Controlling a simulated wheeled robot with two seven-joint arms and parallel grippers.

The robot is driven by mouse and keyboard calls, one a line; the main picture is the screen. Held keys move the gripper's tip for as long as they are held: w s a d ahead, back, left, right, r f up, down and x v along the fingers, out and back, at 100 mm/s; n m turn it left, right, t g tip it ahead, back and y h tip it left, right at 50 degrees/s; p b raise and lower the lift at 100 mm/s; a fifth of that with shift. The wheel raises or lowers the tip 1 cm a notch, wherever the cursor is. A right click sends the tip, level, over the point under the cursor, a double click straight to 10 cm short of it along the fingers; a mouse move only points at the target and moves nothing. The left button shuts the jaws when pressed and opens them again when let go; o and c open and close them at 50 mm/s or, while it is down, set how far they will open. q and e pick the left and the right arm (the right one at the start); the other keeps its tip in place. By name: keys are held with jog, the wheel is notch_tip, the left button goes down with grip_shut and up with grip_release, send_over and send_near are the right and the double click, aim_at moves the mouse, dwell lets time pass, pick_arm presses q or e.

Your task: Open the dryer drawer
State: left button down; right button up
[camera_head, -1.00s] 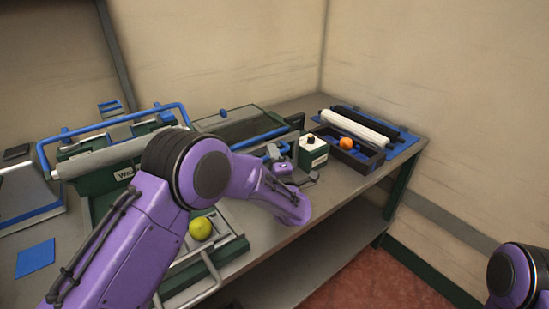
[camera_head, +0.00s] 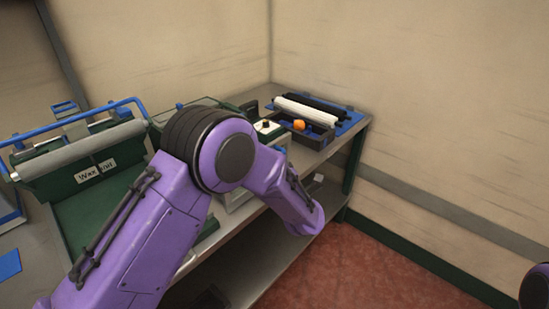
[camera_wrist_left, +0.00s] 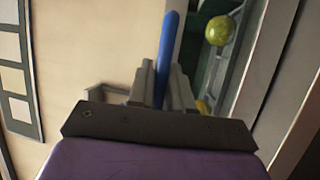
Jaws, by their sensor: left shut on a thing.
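In the left wrist view, my left gripper (camera_wrist_left: 162,85) is shut on a blue bar-shaped handle (camera_wrist_left: 168,40). The bar stands upright in that picture, between the two grey fingers. In the head view my purple left arm reaches across the bench, and its gripper and the handle are hidden. Part of a green-topped unit (camera_head: 198,103), perhaps the dryer, shows behind the arm. How far any drawer stands open cannot be told. My right gripper is out of view.
A yellow-green fruit (camera_wrist_left: 218,30) lies beside the bar. The wax unit (camera_head: 85,160) stands at the left. A dark tray (camera_head: 318,138) with an orange (camera_head: 299,125) stands at the bench's far end. Red floor (camera_head: 340,265) is clear at the front right.

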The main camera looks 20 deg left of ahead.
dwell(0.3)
pick_arm(q)
jog(key=c, duration=1.4)
grip_release()
jog(key=shift+d, duration=0.15)
jog(key=b+v, duration=0.2)
jog(key=v, duration=0.8)
jog(key=shift+s, duration=0.25)
jog(key=shift+d, duration=0.1)
